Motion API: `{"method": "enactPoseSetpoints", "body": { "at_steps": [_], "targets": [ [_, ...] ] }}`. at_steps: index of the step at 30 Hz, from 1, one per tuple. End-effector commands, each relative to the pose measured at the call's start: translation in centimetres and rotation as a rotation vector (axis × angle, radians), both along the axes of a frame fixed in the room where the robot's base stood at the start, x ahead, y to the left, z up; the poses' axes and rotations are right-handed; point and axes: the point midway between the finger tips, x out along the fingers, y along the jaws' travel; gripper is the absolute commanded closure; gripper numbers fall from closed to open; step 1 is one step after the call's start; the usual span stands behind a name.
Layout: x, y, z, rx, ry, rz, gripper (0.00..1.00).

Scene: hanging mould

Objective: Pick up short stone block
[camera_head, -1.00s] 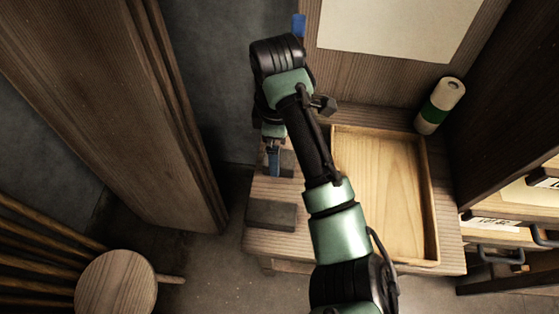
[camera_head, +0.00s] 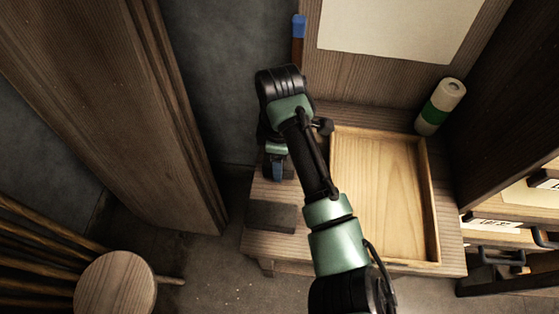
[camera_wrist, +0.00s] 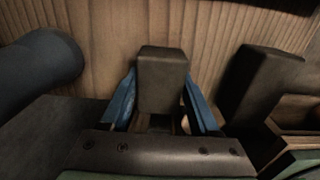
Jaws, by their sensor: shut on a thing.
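The short stone block (camera_wrist: 161,78) is a dark grey block between the two blue fingers of my gripper (camera_wrist: 160,108) in the wrist view. The fingers are shut on its two sides and its top end stands clear of them. In the head view my gripper (camera_head: 278,172) points down over the left part of the low wooden table (camera_head: 285,246), and the wrist and fingers hide most of the block. I cannot tell whether the block still touches the table.
A longer dark block (camera_head: 271,216) lies in front of my gripper. A shallow wooden tray (camera_head: 385,190) is to the right, with a green and white cylinder (camera_head: 440,107) behind it. A round stool (camera_head: 115,284) stands at lower left. A blue-tipped post (camera_head: 299,27) is behind.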

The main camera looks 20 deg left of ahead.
Motion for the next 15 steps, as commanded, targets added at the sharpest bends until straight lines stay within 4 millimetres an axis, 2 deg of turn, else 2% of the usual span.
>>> {"method": "enactPoseSetpoints", "body": {
  "at_steps": [1,5,15],
  "targets": [
    [0.00,0.00,0.01,0.000,0.000,0.000,0.78],
    [0.00,0.00,0.02,0.000,0.000,0.000,1.00],
    [0.06,0.02,0.24,0.001,-0.002,0.000,1.00]
  ]
}}
